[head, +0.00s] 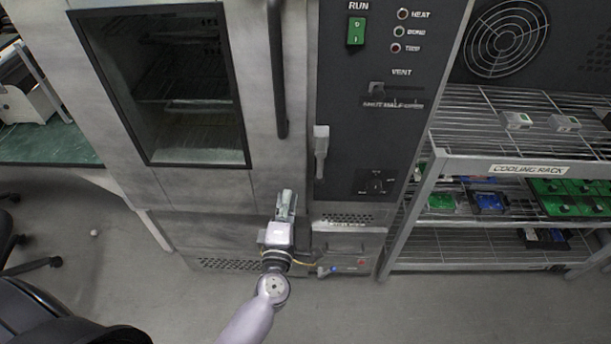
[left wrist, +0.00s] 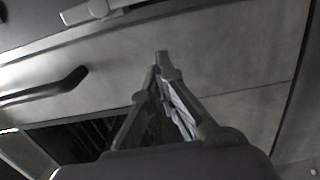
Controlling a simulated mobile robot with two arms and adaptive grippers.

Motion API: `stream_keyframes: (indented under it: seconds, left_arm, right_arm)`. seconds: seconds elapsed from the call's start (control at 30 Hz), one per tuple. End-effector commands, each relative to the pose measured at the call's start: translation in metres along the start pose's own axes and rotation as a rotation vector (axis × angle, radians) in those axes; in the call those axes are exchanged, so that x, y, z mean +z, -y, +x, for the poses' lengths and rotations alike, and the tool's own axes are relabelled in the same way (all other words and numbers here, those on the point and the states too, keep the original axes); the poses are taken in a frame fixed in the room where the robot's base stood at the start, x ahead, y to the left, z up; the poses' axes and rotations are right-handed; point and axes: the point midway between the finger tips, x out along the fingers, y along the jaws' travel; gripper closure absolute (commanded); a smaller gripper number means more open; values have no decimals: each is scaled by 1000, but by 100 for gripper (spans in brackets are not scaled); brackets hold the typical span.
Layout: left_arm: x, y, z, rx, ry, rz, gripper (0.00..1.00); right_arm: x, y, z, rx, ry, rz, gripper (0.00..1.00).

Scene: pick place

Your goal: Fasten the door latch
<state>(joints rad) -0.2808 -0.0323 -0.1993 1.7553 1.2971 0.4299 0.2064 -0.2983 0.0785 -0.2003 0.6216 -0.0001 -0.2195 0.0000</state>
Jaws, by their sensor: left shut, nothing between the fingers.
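The door latch (head: 321,150) is a light grey lever on the dark control panel, just right of the oven door's edge. In the head view its lever hangs down from a small block. The latch also shows at the upper left edge of the left wrist view (left wrist: 92,11). The oven door (head: 180,185) lies flat against the front, with a dark window and a dark vertical handle (head: 278,75). My left gripper (head: 287,194) is shut and empty, in front of the lower door, below and left of the latch, apart from it. Its closed fingertips show in the left wrist view (left wrist: 161,58).
The control panel (head: 345,95) carries a green RUN switch, lamps and a vent slider. A wire cooling rack (head: 470,150) with several boards stands at the right. A green-topped bench (head: 45,145) and a black chair (head: 60,320) are at the left. Grey floor is clear around the oven's base.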

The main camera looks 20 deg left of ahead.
Motion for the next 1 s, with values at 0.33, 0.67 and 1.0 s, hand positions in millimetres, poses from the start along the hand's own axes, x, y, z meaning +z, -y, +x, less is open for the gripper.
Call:
stream_keyframes:
  seconds: [0.33,0.67,1.0]
  left_arm:
    - [7,-2,68,0,2,-1,100]
    - [38,0,74,-1,0,0,100]
    - [39,0,73,-1,0,0,100]
  right_arm:
    - [0,-3,-13,3,3,-2,32]
    - [1,-3,-16,3,4,-2,32]
    - [1,-2,-16,1,5,-1,32]
